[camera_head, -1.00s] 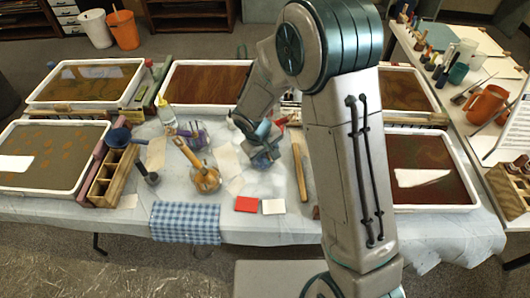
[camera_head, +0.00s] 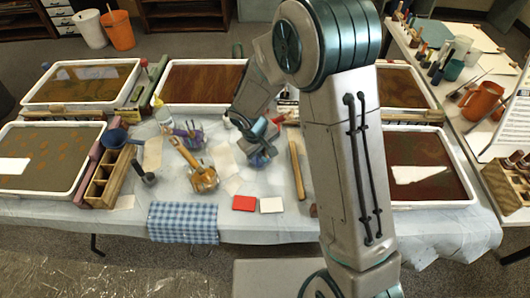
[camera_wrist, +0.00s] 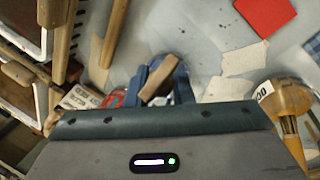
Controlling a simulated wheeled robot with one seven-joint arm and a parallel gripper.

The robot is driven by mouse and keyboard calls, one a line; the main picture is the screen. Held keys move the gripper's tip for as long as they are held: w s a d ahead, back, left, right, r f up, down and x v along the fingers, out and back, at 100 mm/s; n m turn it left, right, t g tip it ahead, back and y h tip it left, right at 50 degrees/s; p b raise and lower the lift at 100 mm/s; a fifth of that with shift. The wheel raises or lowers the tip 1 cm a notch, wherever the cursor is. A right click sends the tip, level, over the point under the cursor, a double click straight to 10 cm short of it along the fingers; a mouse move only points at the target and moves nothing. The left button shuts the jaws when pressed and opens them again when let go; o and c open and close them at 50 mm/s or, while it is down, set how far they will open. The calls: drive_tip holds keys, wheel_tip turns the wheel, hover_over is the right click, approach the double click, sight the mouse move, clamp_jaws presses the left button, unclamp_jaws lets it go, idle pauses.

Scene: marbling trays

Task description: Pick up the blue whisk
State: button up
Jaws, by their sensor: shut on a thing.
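My gripper (camera_head: 256,143) is low over the middle of the table, left of my large arm link. In the wrist view, its two dark blue fingers close around a brown, wood-like piece that looks like the handle of the blue whisk (camera_wrist: 157,80). Blue parts show just beyond the fingers. The whisk's lower end is hard to make out, and I cannot tell whether it is clear of the table.
An orange pot with a tool (camera_head: 203,178) stands left of my gripper, and a purple one (camera_head: 190,136) behind it. A red card (camera_head: 243,203) and a wooden stick (camera_head: 297,170) lie close by. White-rimmed trays (camera_head: 88,162) line both sides.

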drive_tip(key=shift+w+r, duration=0.1)
drive_tip(key=shift+r, duration=0.4)
wheel_tip(320, 180, up, 2)
drive_tip(key=shift+r, duration=0.25)
drive_tip(key=s+d+r, duration=0.1)
drive_tip(key=s+r, duration=0.1)
drive_tip(key=s, duration=0.1)
drive_tip(key=s+d+r+b, duration=0.1)
drive_tip(key=s+r, duration=0.1)
drive_tip(key=s, duration=0.1)
drive_tip(key=s+d+r, duration=0.1)
drive_tip(key=s+d, duration=0.1)
drive_tip(key=s, duration=0.1)
drive_tip(key=shift+s+d+r+b, duration=0.1)
drive_tip(key=shift+r+b, duration=0.2)
drive_tip(key=shift+r, duration=0.1)
clamp_jaws()
drive_tip(key=shift+s+d+r, duration=0.35)
drive_tip(key=shift+s+r, duration=0.15)
drive_tip(key=shift+s, duration=0.3)
drive_tip(key=shift+d+f, duration=0.1)
